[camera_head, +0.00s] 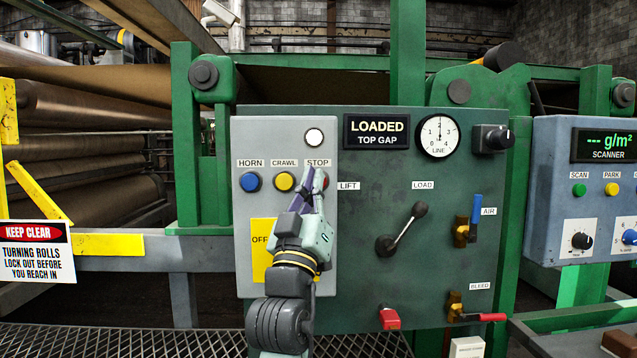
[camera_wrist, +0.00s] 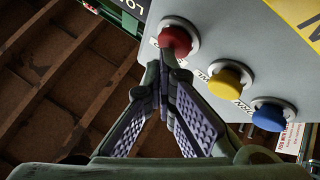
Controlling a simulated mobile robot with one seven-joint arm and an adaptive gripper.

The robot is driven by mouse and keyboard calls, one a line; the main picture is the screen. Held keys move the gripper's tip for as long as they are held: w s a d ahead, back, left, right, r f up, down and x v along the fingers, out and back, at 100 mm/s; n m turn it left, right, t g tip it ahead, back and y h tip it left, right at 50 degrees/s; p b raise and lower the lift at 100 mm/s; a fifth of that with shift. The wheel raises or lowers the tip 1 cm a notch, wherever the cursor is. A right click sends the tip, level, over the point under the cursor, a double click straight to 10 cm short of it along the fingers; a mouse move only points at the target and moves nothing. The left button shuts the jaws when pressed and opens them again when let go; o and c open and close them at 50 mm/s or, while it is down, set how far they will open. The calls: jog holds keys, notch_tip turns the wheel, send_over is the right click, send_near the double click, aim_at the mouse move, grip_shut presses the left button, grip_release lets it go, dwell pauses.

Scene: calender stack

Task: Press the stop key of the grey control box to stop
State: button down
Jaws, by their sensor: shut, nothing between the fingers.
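The grey control box (camera_head: 254,134) is on the left of the green panel, with a row of keys labelled HORN, CRAWL and STOP. The red stop key (camera_head: 325,181) is mostly hidden behind my gripper in the head view. In the wrist view the red stop key (camera_wrist: 176,40) shows just beyond the fingertips. My gripper (camera_head: 313,176) is shut and empty, its tips at the stop key; whether they touch it I cannot tell. The yellow crawl key (camera_head: 284,181) and blue horn key (camera_head: 250,181) are to the left of it.
A round white lamp (camera_head: 314,138) is above the stop key. A load lever (camera_head: 402,228) and a blue air valve handle (camera_head: 477,208) are on the green panel to the right. Large rolls (camera_head: 95,110) and a keep clear sign (camera_head: 37,250) are at left.

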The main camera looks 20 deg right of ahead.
jog(key=shift+s, duration=0.15)
jog(key=shift+s+a, duration=0.2)
jog(key=shift+s, duration=0.65)
jog(key=s, duration=0.2)
jog(key=s+a, duration=0.1)
jog(key=s, duration=0.1)
jog(key=shift+s+a, duration=0.2)
jog(key=shift+s, duration=0.1)
